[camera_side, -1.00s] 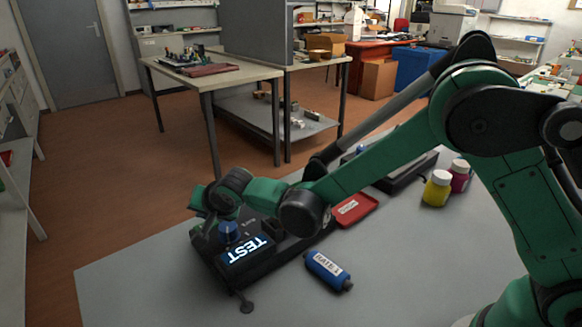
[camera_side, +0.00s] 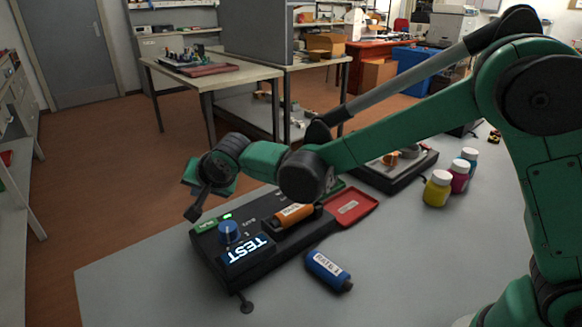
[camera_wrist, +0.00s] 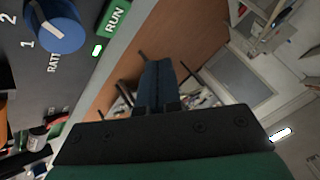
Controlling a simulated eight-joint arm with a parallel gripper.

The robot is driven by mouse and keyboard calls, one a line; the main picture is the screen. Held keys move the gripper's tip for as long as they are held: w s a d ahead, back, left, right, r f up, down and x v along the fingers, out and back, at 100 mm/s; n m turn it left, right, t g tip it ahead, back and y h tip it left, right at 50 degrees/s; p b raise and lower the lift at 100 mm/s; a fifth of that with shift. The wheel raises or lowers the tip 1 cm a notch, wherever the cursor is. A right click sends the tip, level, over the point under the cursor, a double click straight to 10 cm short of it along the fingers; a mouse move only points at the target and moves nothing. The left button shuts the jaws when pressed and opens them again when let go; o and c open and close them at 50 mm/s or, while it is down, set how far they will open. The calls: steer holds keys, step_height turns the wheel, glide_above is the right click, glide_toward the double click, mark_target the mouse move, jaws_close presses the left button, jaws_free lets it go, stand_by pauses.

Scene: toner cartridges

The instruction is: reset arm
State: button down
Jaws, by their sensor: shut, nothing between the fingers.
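The black test device (camera_side: 240,268) stands on the grey table with a blue knob (camera_side: 228,231), a lit TEST display (camera_side: 247,254) and a green light beside its green label. An orange cartridge (camera_side: 292,216) sits in its top. My gripper (camera_side: 193,213) is raised above and left of the device, apart from it. In the wrist view its fingers (camera_wrist: 160,75) are together and empty. The knob (camera_wrist: 55,24), the green RUN label (camera_wrist: 115,18) and the lit green light (camera_wrist: 97,50) show at the wrist view's upper left. My arm hides part of the table behind it.
A blue labelled cartridge (camera_side: 328,271) lies in front of the device. A red labelled tray (camera_side: 352,207) lies to its right. A second black unit (camera_side: 392,176) is behind. Yellow (camera_side: 437,188), magenta (camera_side: 460,176) and blue (camera_side: 469,158) bottles stand at the right.

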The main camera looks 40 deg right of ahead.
stand_by(0.3)
steer(key=s+d+r+n+g, duration=0.1)
steer(key=s+d+r+n, duration=0.4)
steer(key=s+d, duration=0.45)
steer(key=s+d+f+n, duration=0.1)
steer(key=s+d, duration=0.2)
steer(key=s, duration=0.2)
steer(key=s+d+f+n+g+h, duration=0.1)
steer(key=s+d, duration=0.2)
steer(key=s, duration=0.3)
steer(key=shift+d+n, duration=0.15)
steer(key=shift+n, duration=0.25)
